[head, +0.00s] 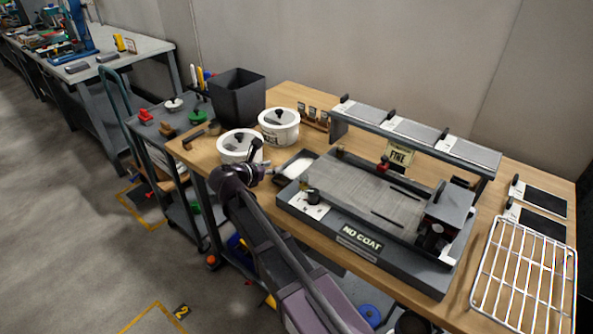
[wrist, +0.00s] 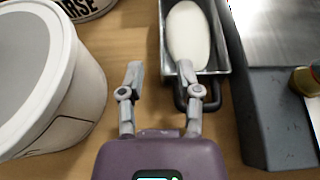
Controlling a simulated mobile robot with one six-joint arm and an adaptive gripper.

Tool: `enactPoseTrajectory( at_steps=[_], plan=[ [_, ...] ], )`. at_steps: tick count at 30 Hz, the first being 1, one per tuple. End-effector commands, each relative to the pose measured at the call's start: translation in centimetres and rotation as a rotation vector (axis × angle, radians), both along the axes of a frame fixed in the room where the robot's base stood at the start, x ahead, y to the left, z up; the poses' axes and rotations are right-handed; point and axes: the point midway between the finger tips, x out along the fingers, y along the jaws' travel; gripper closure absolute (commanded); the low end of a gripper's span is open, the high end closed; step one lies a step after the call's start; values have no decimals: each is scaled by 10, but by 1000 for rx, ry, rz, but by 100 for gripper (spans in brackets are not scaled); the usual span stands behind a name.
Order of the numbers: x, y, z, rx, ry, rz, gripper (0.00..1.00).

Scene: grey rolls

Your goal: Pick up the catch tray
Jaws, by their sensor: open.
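The catch tray (wrist: 224,55) is a narrow dark tray holding a white pool, with a dark loop handle (wrist: 208,102) at its near end in the wrist view. In the head view the tray (head: 284,177) lies on the wooden bench, against the left end of the grey machine. My gripper (wrist: 160,75) is open and empty. Its right fingertip overlaps the tray's near end by the handle, and its left fingertip is over bare wood. Whether they touch cannot be told. In the head view my gripper (head: 267,170) is at the tray's left side.
A white tub (head: 240,148) stands close to the left of my gripper, with a second tub (head: 279,128) behind it. The grey machine (head: 370,200) with a "NO COAT" label is close on the right. A black bin (head: 238,97) stands at the back left. A wire rack (head: 525,275) lies far right.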

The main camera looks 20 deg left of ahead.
Motion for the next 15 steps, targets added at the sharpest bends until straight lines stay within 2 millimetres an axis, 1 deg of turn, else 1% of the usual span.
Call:
enactPoseTrajectory(
  at_steps=[8, 11, 15],
  plan=[
    [3, -1, -2, 1, 0, -1, 56],
    [9, -4, -5, 0, 0, -2, 56],
    [23, -10, -12, 1, 0, -3, 56]
  ],
)
